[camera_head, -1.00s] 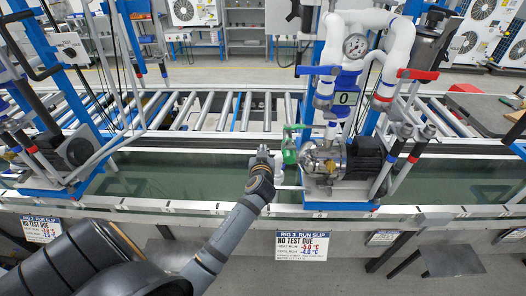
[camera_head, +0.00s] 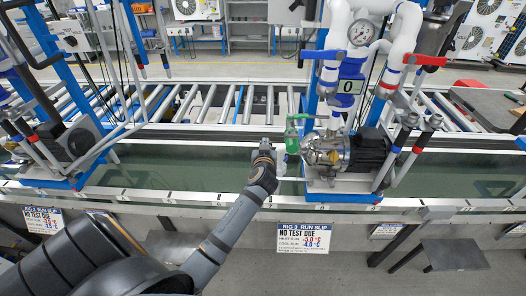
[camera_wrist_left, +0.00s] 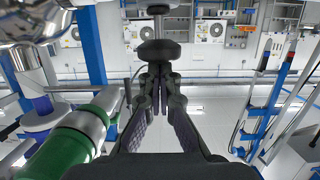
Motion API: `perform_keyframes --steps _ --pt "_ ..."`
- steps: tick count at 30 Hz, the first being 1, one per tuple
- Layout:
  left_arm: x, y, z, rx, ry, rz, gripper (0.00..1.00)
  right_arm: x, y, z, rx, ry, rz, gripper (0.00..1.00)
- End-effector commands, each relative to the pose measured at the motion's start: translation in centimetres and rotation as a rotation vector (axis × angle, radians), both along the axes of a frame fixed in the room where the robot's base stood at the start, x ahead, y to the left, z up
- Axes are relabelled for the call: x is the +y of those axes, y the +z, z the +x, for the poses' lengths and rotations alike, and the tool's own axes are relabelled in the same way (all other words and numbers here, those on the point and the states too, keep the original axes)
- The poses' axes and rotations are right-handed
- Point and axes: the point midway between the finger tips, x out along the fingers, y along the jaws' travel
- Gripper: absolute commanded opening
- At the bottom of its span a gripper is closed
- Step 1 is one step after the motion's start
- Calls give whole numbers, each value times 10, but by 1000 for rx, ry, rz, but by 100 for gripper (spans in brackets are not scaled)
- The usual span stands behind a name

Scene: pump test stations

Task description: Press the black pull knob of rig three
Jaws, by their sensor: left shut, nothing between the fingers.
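Rig three (camera_head: 340,189) stands on the bench, right of centre in the head view, with its run slip (camera_head: 303,238) below. My left gripper (camera_head: 265,146) is shut and empty, just left of the rig's green-handled part (camera_head: 292,138) and pump (camera_head: 328,152). In the left wrist view the fingers (camera_wrist_left: 158,78) close together. A black round knob (camera_wrist_left: 158,49) on a stem shows right ahead of the fingertips; I cannot tell whether they touch it. The knob is not clear in the head view, where my gripper may hide it. My right gripper is not in view.
White pipes with a gauge (camera_head: 361,33) and red and blue valve handles rise above the pump. Another rig (camera_head: 75,150) stands at the left. The trough (camera_head: 180,168) between the rigs is clear. A roller conveyor (camera_head: 205,103) runs behind.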

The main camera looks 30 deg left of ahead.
Motion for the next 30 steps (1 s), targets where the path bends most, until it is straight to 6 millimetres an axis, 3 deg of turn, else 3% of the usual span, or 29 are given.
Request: perform_keyframes --steps 1,2,3,9,15,30 --pt "0 22 6 -3 -3 0 0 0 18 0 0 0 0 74" --pt "0 29 8 -4 -5 0 0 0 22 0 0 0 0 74" --pt "-8 15 -5 -1 -5 -3 0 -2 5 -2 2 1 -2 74" --pt "-32 27 -45 -3 -6 -6 0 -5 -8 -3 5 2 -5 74" --pt "-47 37 -69 -5 -6 -4 0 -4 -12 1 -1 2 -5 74" --pt "-50 42 -76 -5 -5 3 0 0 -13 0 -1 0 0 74"
